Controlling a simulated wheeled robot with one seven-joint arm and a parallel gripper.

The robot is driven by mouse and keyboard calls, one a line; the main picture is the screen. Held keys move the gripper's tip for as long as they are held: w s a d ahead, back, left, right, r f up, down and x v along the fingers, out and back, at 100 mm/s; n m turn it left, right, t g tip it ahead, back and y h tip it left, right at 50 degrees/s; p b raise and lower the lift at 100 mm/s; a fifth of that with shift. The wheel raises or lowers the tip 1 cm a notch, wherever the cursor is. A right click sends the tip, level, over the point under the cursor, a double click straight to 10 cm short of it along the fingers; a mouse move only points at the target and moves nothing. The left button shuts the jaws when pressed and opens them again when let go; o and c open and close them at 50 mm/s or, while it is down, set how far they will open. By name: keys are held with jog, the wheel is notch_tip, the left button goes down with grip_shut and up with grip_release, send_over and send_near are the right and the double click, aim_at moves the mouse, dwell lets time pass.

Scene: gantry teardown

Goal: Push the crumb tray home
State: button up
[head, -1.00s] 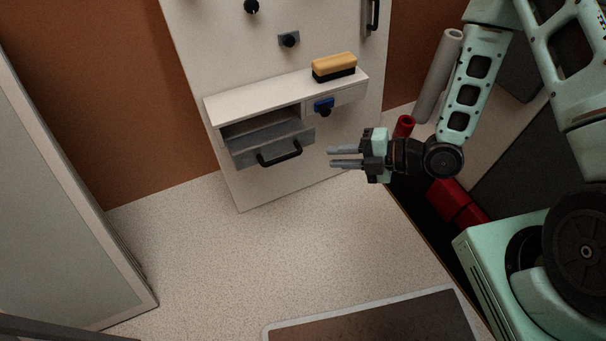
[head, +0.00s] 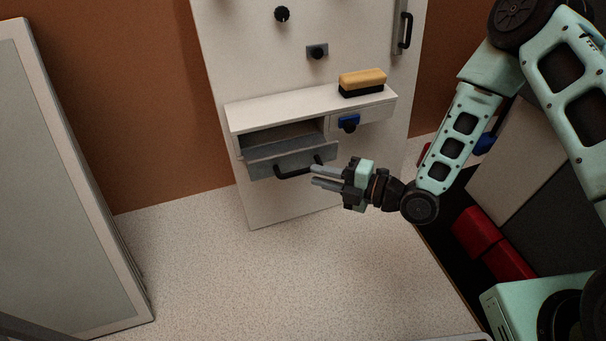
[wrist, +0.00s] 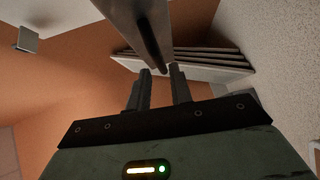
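The crumb tray (head: 265,165) is a grey drawer with a black bar handle (head: 292,172). It sticks out of the left opening of a white shelf unit (head: 290,112), with a dark gap above and behind its front. My gripper (head: 314,175) is at the right end of the handle in the head view, fingers pointing left, spaced apart and empty.
A yellow and black brush (head: 362,82) lies on top of the unit. A tall grey panel (head: 65,180) stands at the left. The speckled surface (head: 240,275) in front of the unit is clear.

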aim_at(303, 170)
jog(key=shift+b+x, duration=0.5)
jog(key=shift+x, duration=2.05)
grip_shut()
jog(key=w, duration=0.2)
jog(key=w+a+b, duration=0.1)
jog(key=w, duration=0.2)
jog(key=w+a, duration=0.1)
jog(key=w, duration=0.2)
jog(key=shift+w+a+b, duration=0.2)
jog(key=shift+w+b, duration=0.05)
jog(key=shift+b, duration=0.1)
jog(key=shift+w, duration=0.35)
jog(key=shift+r, duration=0.1)
grip_release()
jog(key=p+v, duration=0.5)
jog(key=v, duration=1.2)
jog(key=shift+s, duration=0.25)
